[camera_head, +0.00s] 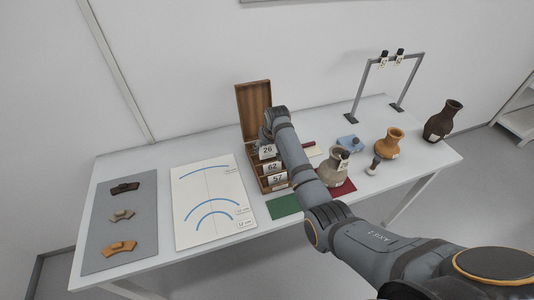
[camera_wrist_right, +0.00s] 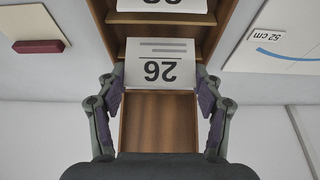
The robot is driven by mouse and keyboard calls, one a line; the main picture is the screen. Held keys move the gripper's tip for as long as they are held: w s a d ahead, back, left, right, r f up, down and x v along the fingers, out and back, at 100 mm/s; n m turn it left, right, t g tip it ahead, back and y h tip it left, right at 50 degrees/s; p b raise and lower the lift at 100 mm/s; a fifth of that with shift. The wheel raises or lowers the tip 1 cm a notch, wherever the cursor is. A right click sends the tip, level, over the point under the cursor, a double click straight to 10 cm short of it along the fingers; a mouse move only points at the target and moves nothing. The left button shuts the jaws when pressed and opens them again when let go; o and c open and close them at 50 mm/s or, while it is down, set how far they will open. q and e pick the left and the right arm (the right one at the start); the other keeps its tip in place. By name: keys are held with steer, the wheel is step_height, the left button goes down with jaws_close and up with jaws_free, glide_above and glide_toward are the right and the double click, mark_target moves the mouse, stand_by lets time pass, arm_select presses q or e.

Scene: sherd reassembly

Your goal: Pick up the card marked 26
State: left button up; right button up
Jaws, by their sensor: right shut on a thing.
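The card marked 26 (camera_head: 267,152) is white with black digits and stands at the back of the row of cards in the wooden box (camera_head: 239,97). In the right wrist view the card (camera_wrist_right: 160,50) appears upside down, between the fingertips of my right gripper (camera_wrist_right: 161,76). My right gripper (camera_head: 266,140) is shut on the card's side edges. The cards marked 62 (camera_head: 272,167) and 57 (camera_head: 278,179) stand in front of it in the box. My left gripper is not in view.
The box lid stands open behind my right arm. A drawing sheet (camera_head: 187,172) and a grey mat with sherds (camera_head: 95,215) lie to the left. A grey jar (camera_head: 334,172), an orange jar (camera_head: 389,142) and a dark jar (camera_head: 440,122) stand to the right. A metal frame (camera_head: 359,88) stands behind.

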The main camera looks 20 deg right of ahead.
steer(key=s+r, duration=0.5)
steer(key=shift+s+d+r, duration=0.3)
steer(key=shift+d, duration=0.1)
steer(key=s+d+r, duration=0.1)
steer(key=s+r, duration=0.2)
steer(key=s, duration=0.5)
steer(key=shift+r, duration=0.3)
